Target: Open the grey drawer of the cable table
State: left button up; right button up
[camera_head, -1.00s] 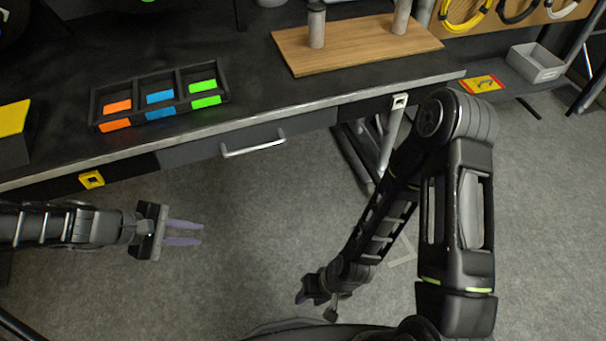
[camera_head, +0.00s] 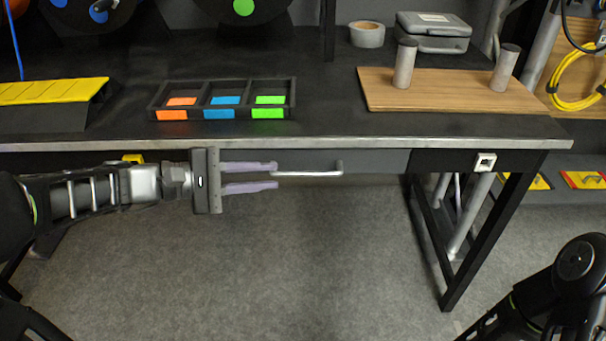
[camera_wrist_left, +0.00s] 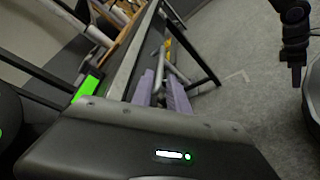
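The grey drawer (camera_head: 383,160) is in the cable table's front, under the tabletop edge, and looks closed. Its pale bar handle (camera_head: 318,174) faces me. My left gripper (camera_head: 276,177) points right along the table front, its two pale purple fingers apart. Its fingertips are at the handle's left end in the head view; whether they touch it I cannot tell. In the left wrist view the handle (camera_wrist_left: 173,67) shows just beyond and between the fingers (camera_wrist_left: 166,92). Part of my right arm (camera_head: 545,300) is at the head view's lower right. A dark end of it (camera_wrist_left: 296,50) shows small in the left wrist view.
On the cable table (camera_head: 330,130) are a three-part tray (camera_head: 222,84) with orange, blue and green marks, a wooden board (camera_head: 450,98) with two posts, a tape roll (camera_head: 367,34) and a grey case (camera_head: 433,31). A table leg (camera_head: 490,230) stands right. The floor (camera_head: 290,270) below is clear.

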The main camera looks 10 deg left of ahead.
aim_at(291, 175)
pick_arm(q)
jog(key=b+x, duration=0.2)
jog(key=x, duration=0.4)
jog(key=shift+w+d+f, duration=0.15)
jog(key=shift+d, duration=0.1)
jog(key=shift+w+d, duration=0.25)
jog(key=shift+d, duration=0.15)
grip_shut()
dwell(0.9)
